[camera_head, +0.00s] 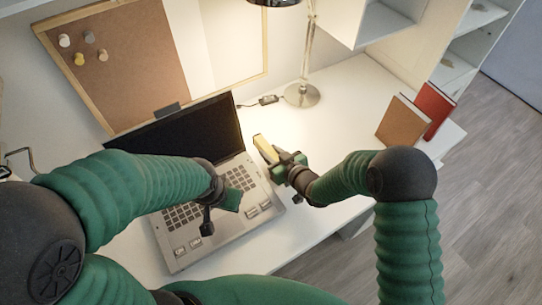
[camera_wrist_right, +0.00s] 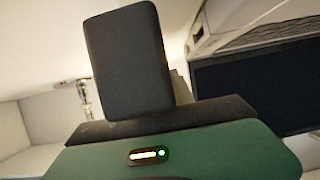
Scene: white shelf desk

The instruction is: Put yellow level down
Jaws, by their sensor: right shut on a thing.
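The yellow level (camera_head: 264,146) shows as a short pale yellow bar in the head view, just right of the laptop. My right gripper (camera_head: 281,160) is shut on its near end, and the bar sticks out past the fingers toward the back left. I cannot tell whether the level touches the desk. In the right wrist view a dark finger of my right gripper (camera_wrist_right: 128,62) fills the middle and the level is mostly hidden. My left gripper (camera_head: 220,202) hangs over the laptop keyboard, with no object visible in it; its finger gap is unclear.
An open laptop (camera_head: 185,135) covers the desk's left middle; it also shows in the right wrist view (camera_wrist_right: 255,85). A lamp (camera_head: 301,95) stands behind. Brown (camera_head: 402,121) and red (camera_head: 433,108) books stand at right. The white desk (camera_head: 350,95) is clear between lamp and books.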

